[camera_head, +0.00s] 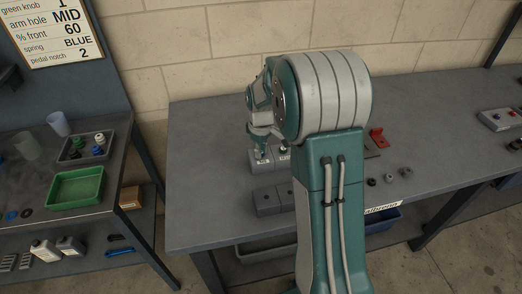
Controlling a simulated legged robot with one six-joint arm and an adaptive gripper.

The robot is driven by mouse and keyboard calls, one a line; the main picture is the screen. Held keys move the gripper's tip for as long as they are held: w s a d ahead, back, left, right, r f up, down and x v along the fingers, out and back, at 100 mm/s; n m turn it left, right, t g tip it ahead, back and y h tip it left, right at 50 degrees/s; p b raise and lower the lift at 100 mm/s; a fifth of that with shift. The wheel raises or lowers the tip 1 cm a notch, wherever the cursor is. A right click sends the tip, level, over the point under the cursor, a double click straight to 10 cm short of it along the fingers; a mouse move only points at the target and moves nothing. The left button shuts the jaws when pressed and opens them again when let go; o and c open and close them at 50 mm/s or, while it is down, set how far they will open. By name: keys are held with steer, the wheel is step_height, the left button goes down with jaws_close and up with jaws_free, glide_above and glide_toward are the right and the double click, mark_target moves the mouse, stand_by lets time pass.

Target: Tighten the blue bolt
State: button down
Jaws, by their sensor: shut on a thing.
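My gripper (262,153) points down at a grey block with white labels (262,168) on the middle workbench, left of my arm. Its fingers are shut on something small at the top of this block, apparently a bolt. The fingers cover most of it, and its colour is too small to tell. I cannot make out a blue bolt clearly anywhere. My arm hides part of the bench to the right of the block.
The bench (210,190) is clear on its left side. A second grey block (268,205) lies in front. A red part (378,138) and several dark round pieces (389,178) lie right of my arm. A left bench holds a green tray (75,187) and a grey tray (119,133).

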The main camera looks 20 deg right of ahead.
steer(key=shift+f, duration=0.1)
steer(key=c, duration=0.5)
jaws_free()
steer(key=shift+w, duration=0.1)
step_height(320, 180, up, 12)
